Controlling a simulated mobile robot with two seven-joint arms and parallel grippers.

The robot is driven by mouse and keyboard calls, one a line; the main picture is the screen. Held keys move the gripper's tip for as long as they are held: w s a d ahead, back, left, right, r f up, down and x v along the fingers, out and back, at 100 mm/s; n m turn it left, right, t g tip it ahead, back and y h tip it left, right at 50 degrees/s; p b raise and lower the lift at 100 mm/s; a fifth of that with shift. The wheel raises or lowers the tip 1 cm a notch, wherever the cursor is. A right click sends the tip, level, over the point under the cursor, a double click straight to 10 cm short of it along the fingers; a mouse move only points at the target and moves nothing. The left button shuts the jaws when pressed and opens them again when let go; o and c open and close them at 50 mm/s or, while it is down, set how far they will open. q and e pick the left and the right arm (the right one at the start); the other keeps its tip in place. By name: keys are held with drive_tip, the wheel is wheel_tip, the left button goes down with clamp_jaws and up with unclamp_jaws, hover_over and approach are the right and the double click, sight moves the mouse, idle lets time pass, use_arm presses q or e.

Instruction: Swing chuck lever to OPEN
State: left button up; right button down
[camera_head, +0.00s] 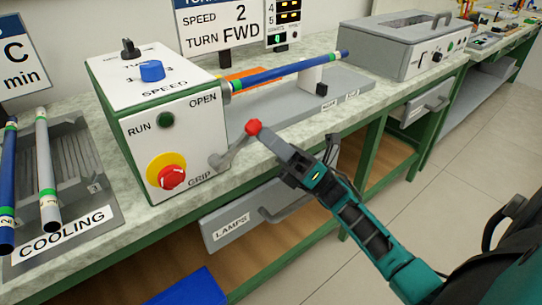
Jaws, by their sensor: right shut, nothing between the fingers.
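The chuck lever (236,149) is a grey arm with a red ball knob (254,127) on the right side of the white and green lathe box (140,150). It slants up and right from its pivot, between the OPEN label (203,100) and the GRIP label (200,181). My right gripper (267,138) is shut and empty, its tip at or very close to the knob; I cannot tell whether they touch. A blue rod (290,70) with green bands extends from the chuck to a white support. My left gripper is not in view.
The box front carries a green RUN button (166,119) and a red stop button (171,176) on yellow. A cooling rack (75,215) with rods stands at left. A LAMPS drawer (250,212) is below the bench edge. A grey lidded machine (400,50) stands behind right.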

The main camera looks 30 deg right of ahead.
sight(258, 121)
drive_tip(key=r+n+g, duration=0.1)
drive_tip(key=n+g, duration=0.1)
drive_tip(key=a+r+n+g+p, duration=0.1)
drive_tip(key=g, duration=0.1)
drive_tip(key=shift+r+n, duration=0.35)
drive_tip(key=shift+n, duration=0.05)
drive_tip(key=a+r+n+g+h, duration=0.1)
drive_tip(key=r+n+g+h+p, duration=0.1)
drive_tip(key=n+g, duration=0.1)
drive_tip(key=shift+s+a+r, duration=0.1)
drive_tip(key=shift+a+r, duration=0.15)
drive_tip(key=shift+a, duration=0.1)
drive_tip(key=a, duration=0.1)
drive_tip(key=a+r+n+g+h, duration=0.1)
drive_tip(key=a+h+p, duration=0.1)
drive_tip(key=shift+s+a+r+n+g, duration=0.15)
drive_tip(key=shift+r+n+g, duration=0.15)
drive_tip(key=shift+r+g, duration=0.1)
drive_tip(key=shift+r, duration=0.1)
